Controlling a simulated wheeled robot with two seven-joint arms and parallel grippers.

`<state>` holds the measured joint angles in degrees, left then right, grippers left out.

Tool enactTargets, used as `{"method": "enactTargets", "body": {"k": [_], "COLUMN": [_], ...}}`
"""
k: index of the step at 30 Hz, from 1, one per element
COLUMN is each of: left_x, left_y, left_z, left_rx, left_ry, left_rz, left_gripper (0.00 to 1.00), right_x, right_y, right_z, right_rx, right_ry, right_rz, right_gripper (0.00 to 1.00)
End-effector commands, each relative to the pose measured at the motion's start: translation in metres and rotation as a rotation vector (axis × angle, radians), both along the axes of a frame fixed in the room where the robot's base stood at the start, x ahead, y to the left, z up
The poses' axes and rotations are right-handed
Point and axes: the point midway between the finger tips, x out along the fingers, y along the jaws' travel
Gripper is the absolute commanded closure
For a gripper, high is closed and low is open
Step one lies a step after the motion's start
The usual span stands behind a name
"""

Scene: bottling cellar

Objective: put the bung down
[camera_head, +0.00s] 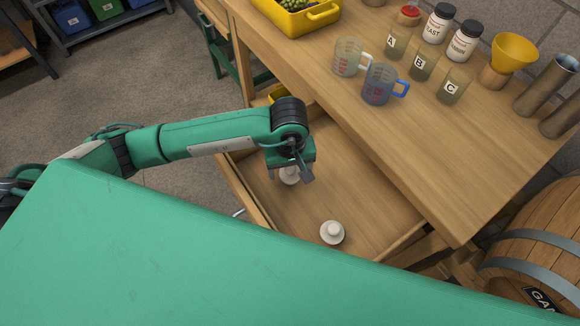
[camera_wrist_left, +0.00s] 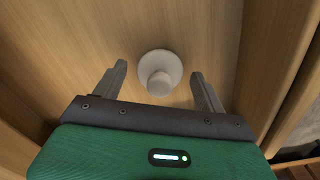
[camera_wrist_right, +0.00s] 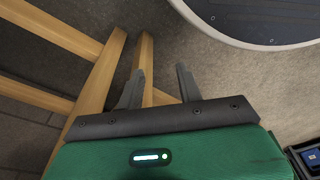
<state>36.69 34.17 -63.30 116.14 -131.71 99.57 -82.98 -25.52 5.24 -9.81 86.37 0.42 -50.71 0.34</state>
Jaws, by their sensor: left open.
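A white bung (camera_wrist_left: 160,74) with a round flange and a knob lies on the wooden drawer floor in the left wrist view. It sits between and slightly beyond the fingers of my left gripper (camera_wrist_left: 159,75), with a gap on each side. In the head view this bung (camera_head: 289,178) is partly hidden under my left gripper (camera_head: 296,175), which is open and points down into the drawer. A second white bung (camera_head: 332,232) stands in the drawer, nearer the front right. My right gripper (camera_wrist_right: 160,82) is open and empty, above the floor beside wooden legs.
The open drawer (camera_head: 385,215) has bare floor around the bungs. On the table above stand measuring jugs (camera_head: 378,84), labelled beakers A, B, C (camera_head: 453,86), bottles (camera_head: 463,41), a yellow funnel (camera_head: 514,52) and a yellow crate (camera_head: 322,15). A barrel (camera_head: 535,232) stands at right.

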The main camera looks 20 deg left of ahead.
Motion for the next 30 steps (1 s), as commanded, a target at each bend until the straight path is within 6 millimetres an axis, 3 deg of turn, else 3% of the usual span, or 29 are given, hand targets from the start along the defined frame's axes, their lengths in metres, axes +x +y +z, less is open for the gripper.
{"method": "enactTargets", "body": {"k": [4, 6, 15, 21, 30], "left_x": [0.0, 0.001, 0.001, 0.0, 0.0], "left_y": [0.0, 0.0, 0.0, 0.0, 0.0], "left_z": [0.002, 0.007, 0.072, 0.106, 0.123], "left_rx": [0.0, -0.001, 0.0, -0.002, 0.0], "left_ry": [0.0, -0.002, -0.006, -0.003, 0.0], "left_rz": [0.0, 0.0, -0.002, 0.0, 0.001], "left_gripper": [0.27, 0.27, 0.27, 0.27, 0.27], "right_x": [-0.003, -0.004, 0.009, 0.012, 0.005], "right_y": [0.0, 0.0, 0.003, 0.004, 0.002], "right_z": [0.001, -0.01, 0.003, 0.013, 0.015], "right_rx": [0.002, 0.002, 0.004, 0.006, 0.002], "right_ry": [-0.004, -0.002, -0.009, -0.01, 0.003], "right_rz": [0.0, -0.001, -0.003, -0.003, -0.002], "right_gripper": [0.64, 0.64, 0.64, 0.64, 0.64]}}
